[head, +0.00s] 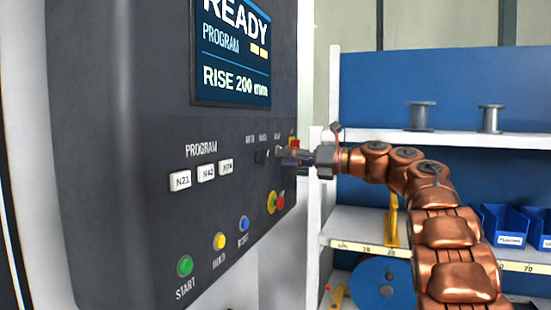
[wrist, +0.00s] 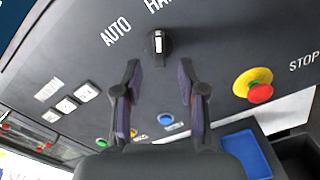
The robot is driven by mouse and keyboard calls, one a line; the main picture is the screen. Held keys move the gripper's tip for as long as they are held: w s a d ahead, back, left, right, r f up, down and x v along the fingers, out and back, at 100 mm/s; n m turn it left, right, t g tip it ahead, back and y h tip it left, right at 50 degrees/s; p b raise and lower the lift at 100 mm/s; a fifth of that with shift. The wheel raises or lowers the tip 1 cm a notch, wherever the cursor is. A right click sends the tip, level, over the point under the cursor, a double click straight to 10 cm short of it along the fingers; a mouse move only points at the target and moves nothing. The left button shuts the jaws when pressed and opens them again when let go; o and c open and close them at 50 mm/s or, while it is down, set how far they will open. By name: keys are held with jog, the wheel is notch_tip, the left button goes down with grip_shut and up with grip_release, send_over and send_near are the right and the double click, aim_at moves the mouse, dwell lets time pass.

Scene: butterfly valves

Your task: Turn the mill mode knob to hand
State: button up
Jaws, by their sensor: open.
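The mill mode knob (wrist: 159,46) is a black rotary knob with a white mark, on the dark panel (wrist: 215,60). In the wrist view it sits below the lettering AUTO and a cut-off word starting HA. Its white mark runs roughly up the picture; I cannot tell which setting it is on. My gripper (wrist: 159,80) is open and empty, its two fingers either side of the line to the knob, with the knob just beyond their tips. In the head view my gripper (head: 283,155) is close to the panel, and a small dark knob (head: 261,156) shows just left of it.
A red and yellow stop button (wrist: 259,92) is right of the fingers. Blue (head: 243,224), yellow (head: 220,241) and green (head: 185,266) buttons and white program keys (head: 206,171) sit on the panel. A screen (head: 233,50) is above. A shelf (head: 450,138) with spools stands right.

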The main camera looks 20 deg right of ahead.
jog(key=v, duration=0.7)
jog(key=shift+d, duration=0.15)
jog(key=shift+s, duration=0.15)
